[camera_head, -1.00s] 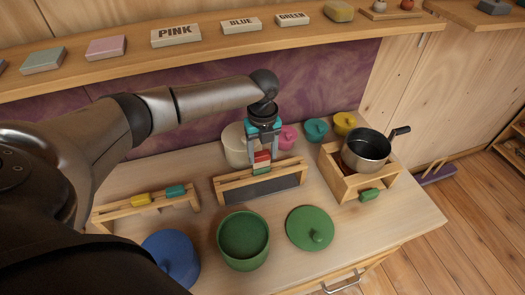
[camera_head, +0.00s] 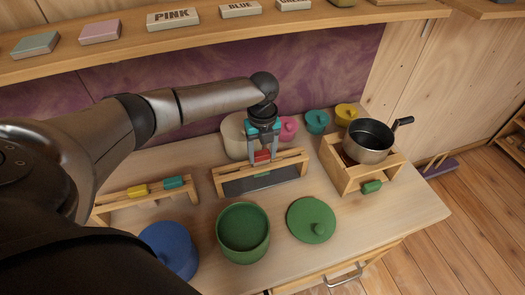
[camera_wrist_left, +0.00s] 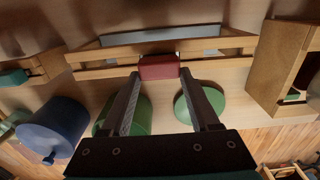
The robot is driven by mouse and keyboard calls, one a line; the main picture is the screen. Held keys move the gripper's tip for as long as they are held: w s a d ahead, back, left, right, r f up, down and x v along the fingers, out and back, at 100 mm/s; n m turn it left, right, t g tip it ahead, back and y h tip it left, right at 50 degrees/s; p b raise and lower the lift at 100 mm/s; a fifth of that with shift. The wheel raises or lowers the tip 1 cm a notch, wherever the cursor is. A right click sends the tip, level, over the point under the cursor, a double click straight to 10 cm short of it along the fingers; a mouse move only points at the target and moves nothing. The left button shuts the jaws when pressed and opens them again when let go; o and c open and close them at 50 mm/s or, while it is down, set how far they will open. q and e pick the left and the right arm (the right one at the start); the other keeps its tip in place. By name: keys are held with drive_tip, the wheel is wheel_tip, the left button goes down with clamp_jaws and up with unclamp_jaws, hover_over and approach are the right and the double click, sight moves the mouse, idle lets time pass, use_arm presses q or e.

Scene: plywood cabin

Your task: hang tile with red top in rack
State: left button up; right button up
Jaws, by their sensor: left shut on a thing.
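My left gripper (camera_head: 262,158) points down over the middle of the wooden rack (camera_head: 294,158) and is shut on the tile with the red top (camera_head: 263,157). The tile is upright between the rack's rails, and a green patch shows below its red part. In the left wrist view the red top (camera_wrist_left: 159,67) sits between the fingertips, at the rack's near rail (camera_wrist_left: 218,47). Whether the tile rests on the rails cannot be told. My right gripper is not in view.
A second rack (camera_head: 110,210) at left holds a yellow tile (camera_head: 138,191) and a teal tile (camera_head: 173,182). A green pot (camera_head: 243,258), green lid (camera_head: 311,221) and blue pot (camera_head: 170,250) stand in front. A saucepan (camera_head: 368,142) sits on a wooden box (camera_head: 352,179) at right.

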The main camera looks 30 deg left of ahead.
use_arm(q)
drive_tip(key=shift+f+b, duration=0.5)
drive_tip(key=shift+f, duration=0.4)
drive_tip(key=o, duration=1.2)
wheel_tip(320, 180, up, 15)
drive_tip(key=shift+r+p, duration=0.15)
drive_tip(key=shift+p, duration=0.2)
drive_tip(key=shift+s+d, duration=0.1)
